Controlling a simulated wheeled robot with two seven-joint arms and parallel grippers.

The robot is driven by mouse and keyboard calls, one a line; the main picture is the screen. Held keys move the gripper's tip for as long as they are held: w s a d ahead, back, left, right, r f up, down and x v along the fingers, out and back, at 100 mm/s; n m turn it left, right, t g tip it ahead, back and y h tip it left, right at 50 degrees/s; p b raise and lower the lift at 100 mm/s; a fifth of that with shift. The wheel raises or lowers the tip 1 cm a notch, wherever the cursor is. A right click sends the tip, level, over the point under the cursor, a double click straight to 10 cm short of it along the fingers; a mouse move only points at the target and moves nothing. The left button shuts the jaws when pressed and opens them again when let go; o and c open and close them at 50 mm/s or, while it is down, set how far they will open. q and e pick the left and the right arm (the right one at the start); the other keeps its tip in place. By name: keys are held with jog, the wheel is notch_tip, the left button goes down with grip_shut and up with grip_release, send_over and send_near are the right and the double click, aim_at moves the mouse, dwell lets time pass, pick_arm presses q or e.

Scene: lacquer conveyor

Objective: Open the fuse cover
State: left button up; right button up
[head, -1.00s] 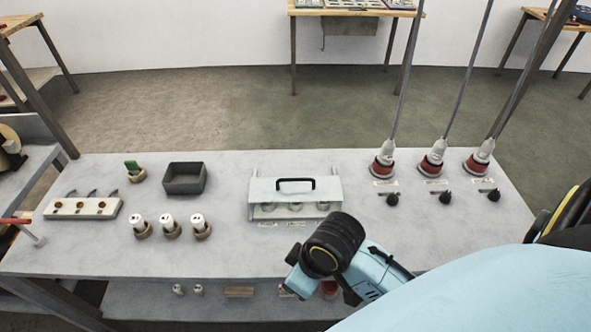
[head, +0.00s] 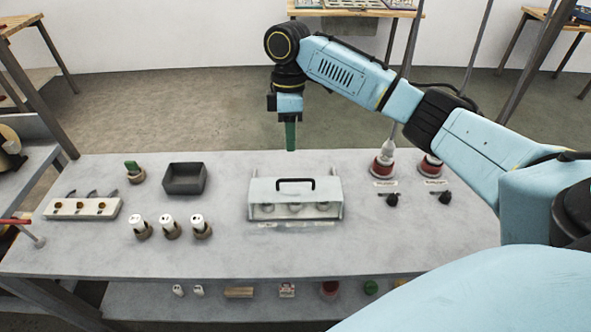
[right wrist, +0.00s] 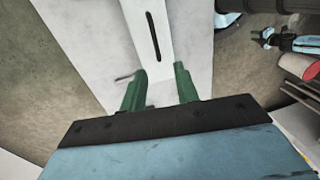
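The fuse cover (head: 263,192) is a pale, partly clear box lid with a black bar handle (head: 295,184) on top. It sits lowered at the middle of the table, and round fuse holders show dimly through its front. In the right wrist view the cover (right wrist: 167,50) and its dark handle (right wrist: 153,37) lie beyond the fingertips. My right gripper (head: 290,148) points down behind the cover, apart from the handle. Its two green fingers (right wrist: 160,88) are spread and empty. My left gripper is not in view.
A dark open tray (head: 184,190) stands left of the cover. Several white fuses in brown bases (head: 171,230) stand front left. Red-based plugs with cables (head: 383,165) and black knobs (head: 391,200) are on the right. The table front (head: 230,258) is clear.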

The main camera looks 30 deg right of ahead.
notch_tip(320, 180, up, 2)
jog(key=d, duration=0.2)
send_over(296, 187)
notch_tip(296, 187, down, 12)
jog(key=shift+s+a+f, duration=0.1)
jog(key=shift+a+f, duration=0.05)
jog(key=shift+f, duration=0.1)
jog(key=c, duration=0.7)
grip_shut()
